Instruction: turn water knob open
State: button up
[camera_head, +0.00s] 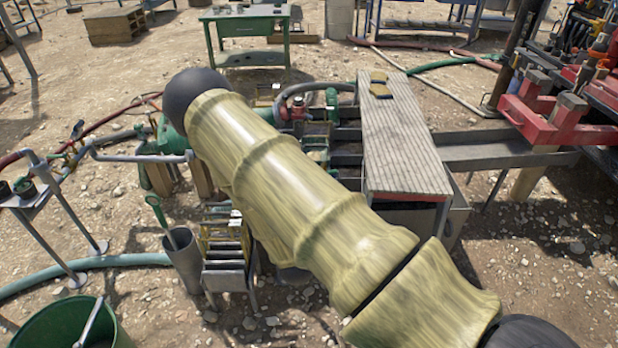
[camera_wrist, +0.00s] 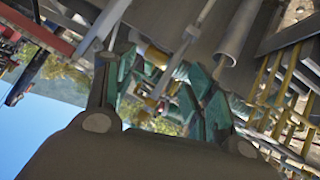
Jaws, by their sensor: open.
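I cannot clearly pick out the water knob in either view. In the head view, green pipework (camera_head: 258,113) with a small red fitting (camera_head: 293,112) shows behind my arm, and part of it is hidden by the arm. In the wrist view, my gripper (camera_wrist: 158,85) is open, its fingers apart at left and right. A pale metal rod (camera_wrist: 187,48) and green parts show beyond and between the fingers. I see nothing clearly held, and I cannot tell whether a finger touches anything.
A ribbed walkway (camera_head: 405,140) stands right of my arm. A grey bent pipe rail (camera_head: 130,157) is at left. A grey bucket (camera_head: 184,262), a small stepped stand (camera_head: 226,262) and a green tub (camera_head: 70,325) are in front. A green table (camera_head: 245,30) stands behind. Hoses cross the gravel.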

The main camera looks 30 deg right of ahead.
jog(key=w+d+r+m+t+h+b, duration=0.1)
jog(key=w+d+r+m+h+b, duration=0.15)
jog(key=w+r, duration=0.45)
jog(key=w+d+r+m+t+h+b, duration=0.15)
jog(key=w+r+m+h, duration=0.25)
jog(key=w, duration=0.6)
jog(key=shift+n, duration=0.25)
jog(key=x, duration=0.9)
jog(key=shift+w+d+r, duration=0.1)
jog(key=shift+d+r, duration=0.1)
jog(key=shift+d, duration=0.15)
jog(key=c, duration=1)
